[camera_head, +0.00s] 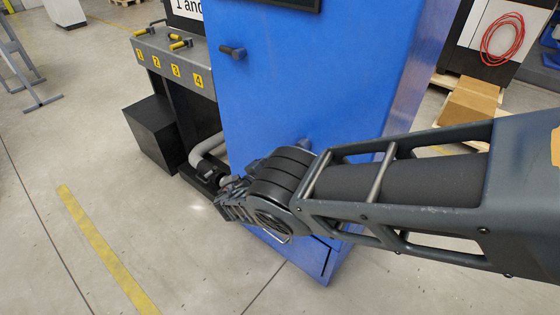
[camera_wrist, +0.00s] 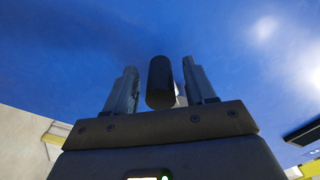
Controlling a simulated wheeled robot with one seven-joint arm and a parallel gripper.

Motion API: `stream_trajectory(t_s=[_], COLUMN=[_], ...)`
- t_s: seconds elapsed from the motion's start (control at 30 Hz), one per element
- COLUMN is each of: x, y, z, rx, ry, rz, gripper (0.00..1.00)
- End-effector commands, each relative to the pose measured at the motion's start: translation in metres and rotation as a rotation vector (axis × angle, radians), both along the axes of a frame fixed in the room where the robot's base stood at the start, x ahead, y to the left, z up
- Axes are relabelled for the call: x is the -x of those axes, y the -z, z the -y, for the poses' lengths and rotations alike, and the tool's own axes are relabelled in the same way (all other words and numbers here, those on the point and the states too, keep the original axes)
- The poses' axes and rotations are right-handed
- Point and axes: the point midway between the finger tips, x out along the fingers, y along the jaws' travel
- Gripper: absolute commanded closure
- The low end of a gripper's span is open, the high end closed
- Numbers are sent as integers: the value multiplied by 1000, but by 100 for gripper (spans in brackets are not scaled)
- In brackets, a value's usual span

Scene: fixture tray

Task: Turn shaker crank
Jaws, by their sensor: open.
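A black cylindrical handle (camera_wrist: 160,84) stands between the two fingers of my gripper (camera_wrist: 159,66) in the wrist view, in front of a blue surface. The fingers are apart, with a gap visible on each side of the handle. In the head view, the blue cabinet (camera_head: 275,90) has a dark handle (camera_head: 232,51) high on its face. A smaller dark knob (camera_head: 303,144) shows just above my arm. My wrist is low in front of the cabinet. My fingertips cannot be made out clearly there, and my arm hides the cabinet's lower part.
A grey bench (camera_head: 172,62) with yellow number labels and yellow-handled parts stands left of the cabinet. A black box (camera_head: 150,135) and a grey pipe (camera_head: 206,146) are below it. A cardboard box (camera_head: 470,100) lies at right.

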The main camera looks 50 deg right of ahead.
Motion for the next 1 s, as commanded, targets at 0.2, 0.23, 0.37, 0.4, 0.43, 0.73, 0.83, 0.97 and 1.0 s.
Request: stream_trajectory(t_s=[0.2,0.23,0.37,0.4,0.43,0.73,0.83,0.97,1.0], x=[0,1,1,2,2,3,3,5,8], y=[0,0,0,0,1,1,1,8,16], z=[-33,-38,-58,-63,-66,-75,-75,-77,-79], rx=[0,1,1,0,-1,0,-1,-17,-38], ry=[-5,-4,-4,-4,-3,-1,-1,-5,-8], rz=[-1,-1,-1,-1,-1,-1,-1,13,32], gripper=[45,45,45,45,45,45,45,45,45])
